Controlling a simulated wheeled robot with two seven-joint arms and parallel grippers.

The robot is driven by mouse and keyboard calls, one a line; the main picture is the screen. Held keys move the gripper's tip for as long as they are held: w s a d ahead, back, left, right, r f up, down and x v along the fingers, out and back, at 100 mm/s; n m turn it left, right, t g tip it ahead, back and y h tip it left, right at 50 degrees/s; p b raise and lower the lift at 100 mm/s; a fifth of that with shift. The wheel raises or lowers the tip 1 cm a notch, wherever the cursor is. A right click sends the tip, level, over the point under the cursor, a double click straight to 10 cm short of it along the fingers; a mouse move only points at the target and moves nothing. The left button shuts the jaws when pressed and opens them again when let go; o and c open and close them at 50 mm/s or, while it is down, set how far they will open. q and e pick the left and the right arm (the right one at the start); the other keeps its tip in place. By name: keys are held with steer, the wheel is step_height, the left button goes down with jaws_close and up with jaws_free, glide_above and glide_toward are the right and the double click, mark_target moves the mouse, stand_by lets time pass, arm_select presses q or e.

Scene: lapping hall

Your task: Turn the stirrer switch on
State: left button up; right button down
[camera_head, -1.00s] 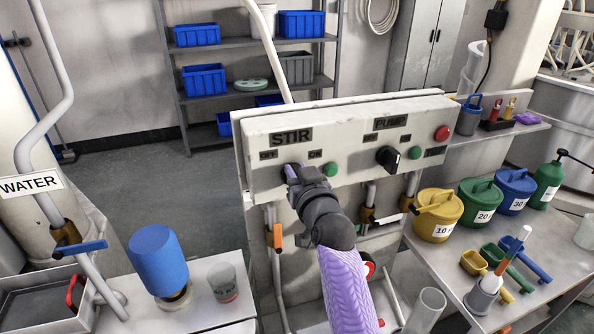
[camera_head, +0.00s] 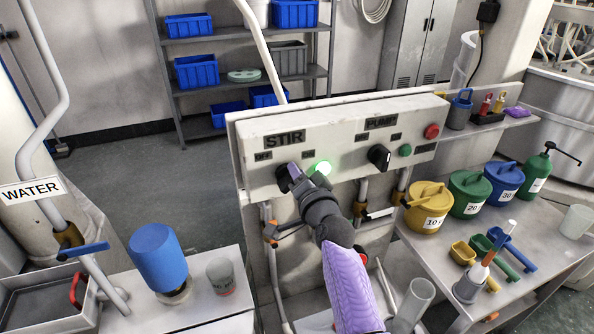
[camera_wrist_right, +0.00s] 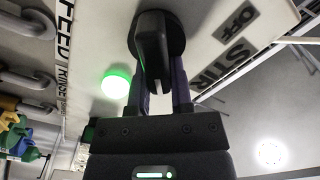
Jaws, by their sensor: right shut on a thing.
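The stirrer switch is a black knob (camera_head: 283,178) under the STIR label (camera_head: 284,138) on the pale control box (camera_head: 350,117). My right gripper (camera_head: 296,173), with purple fingers, is at this knob and partly hides it in the head view. In the right wrist view, the two fingers (camera_wrist_right: 161,88) stand on either side of the black knob's grip (camera_wrist_right: 151,45) and are closed on it. The knob's grip points away from the OFF label, as far as I can see. The green stir lamp (camera_head: 322,168) glows brightly; it also shows lit in the wrist view (camera_wrist_right: 117,84). My left gripper is not in view.
A black pump knob (camera_head: 379,157), an unlit green lamp (camera_head: 405,150) and a red button (camera_head: 432,131) sit farther right on the box. Lidded buckets (camera_head: 428,207) stand on the right table. A blue cylinder (camera_head: 157,258) and a cup (camera_head: 221,276) stand at left.

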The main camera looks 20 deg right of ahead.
steer(key=shift+d+f+m, duration=0.1)
steer(key=shift+m, duration=0.7)
steer(key=c, duration=0.5)
jaws_free()
steer(key=shift+s, duration=0.1)
steer(key=s+p, duration=0.1)
steer(key=s, duration=0.8)
steer(key=shift+s+d, duration=0.15)
steer(key=shift+s, duration=0.2)
